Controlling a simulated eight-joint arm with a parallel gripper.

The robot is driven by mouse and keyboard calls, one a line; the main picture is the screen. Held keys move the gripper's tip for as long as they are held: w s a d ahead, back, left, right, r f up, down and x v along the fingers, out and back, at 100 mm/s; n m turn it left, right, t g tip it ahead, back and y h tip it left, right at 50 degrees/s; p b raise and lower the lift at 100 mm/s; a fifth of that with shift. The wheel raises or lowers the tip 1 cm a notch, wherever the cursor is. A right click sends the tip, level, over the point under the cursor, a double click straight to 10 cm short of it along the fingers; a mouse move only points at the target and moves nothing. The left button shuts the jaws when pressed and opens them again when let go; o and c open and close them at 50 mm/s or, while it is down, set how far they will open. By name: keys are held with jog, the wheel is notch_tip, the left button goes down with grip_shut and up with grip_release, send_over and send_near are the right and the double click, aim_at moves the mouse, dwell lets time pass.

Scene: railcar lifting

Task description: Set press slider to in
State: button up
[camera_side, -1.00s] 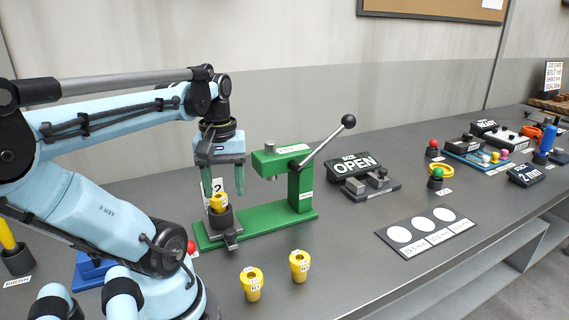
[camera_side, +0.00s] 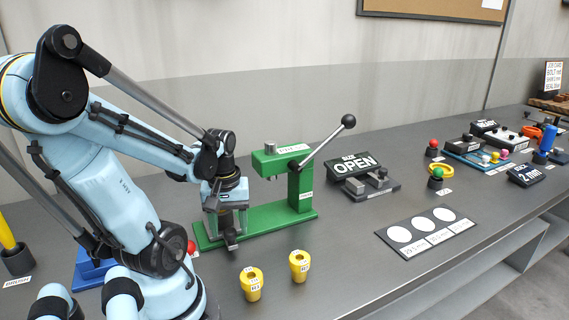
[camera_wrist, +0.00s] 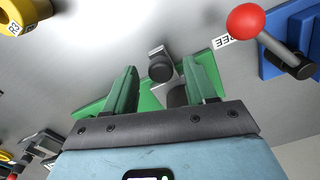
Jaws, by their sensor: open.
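The green press (camera_side: 302,188) stands mid-bench with its black-knobbed lever raised to the right. Its slider (camera_side: 232,242) is at the left end of the green base, away from the column; its grey handle end sticks out towards the front. My gripper (camera_side: 228,226) is low over the slider and hides the slider's cup in the side view. In the wrist view, my gripper (camera_wrist: 163,80) is open, with one green finger on each side. The slider's dark round handle (camera_wrist: 160,68) shows between and just beyond the fingers. Contact cannot be told.
Two yellow bushings (camera_side: 251,284) (camera_side: 300,266) stand in front of the press. A red-balled lever on a blue base (camera_wrist: 285,68) is close to the gripper's right in the wrist view. An OPEN sign (camera_side: 355,164) stands right of the press.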

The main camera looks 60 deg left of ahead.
jog(key=shift+f, duration=0.4)
grip_shut()
